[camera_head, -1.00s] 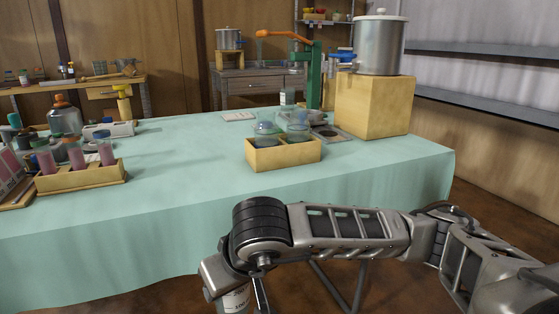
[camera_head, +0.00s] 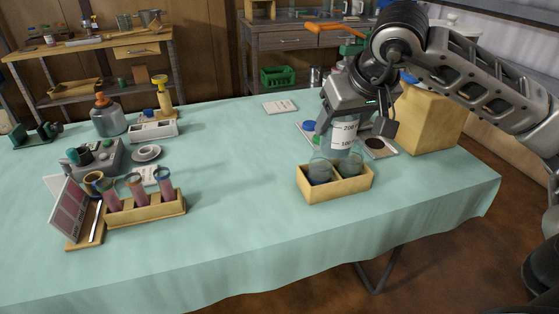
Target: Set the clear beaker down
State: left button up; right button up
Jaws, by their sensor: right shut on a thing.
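The clear beaker (camera_head: 344,135), with white printed marks on its side, is held upright in my right gripper (camera_head: 358,118). The gripper comes down over it from above and is shut on it. The beaker is above or just behind the wooden box (camera_head: 338,190) that holds two dark-bottomed glass jars (camera_head: 320,171). Its lower end is partly hidden by the jars, so I cannot tell whether it touches anything. My left gripper is out of view.
A square plate with a dark round recess (camera_head: 375,143) lies right of the beaker, beside a large wooden block (camera_head: 430,122). A tube rack (camera_head: 146,208) stands at the left. The middle of the green tablecloth (camera_head: 235,165) is clear.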

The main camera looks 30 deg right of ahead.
jog(key=shift+w+d+r, duration=0.15)
jog(key=shift+d+r, duration=0.1)
jog(key=shift+r, duration=0.6)
jog(key=shift+w+p, duration=0.25)
jog(key=shift+p, duration=0.1)
pick_arm(q)
jog(key=p, duration=0.1)
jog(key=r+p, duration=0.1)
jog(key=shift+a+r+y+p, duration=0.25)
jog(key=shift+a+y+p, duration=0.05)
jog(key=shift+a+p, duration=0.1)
pick_arm(e)
jog(key=w+a+f, duration=0.2)
jog(key=w+f, duration=1)
jog(key=w, duration=0.1)
jog(key=shift+w+f, duration=0.15)
jog(key=shift+f, duration=0.25)
jog(key=shift+a+f, duration=0.1)
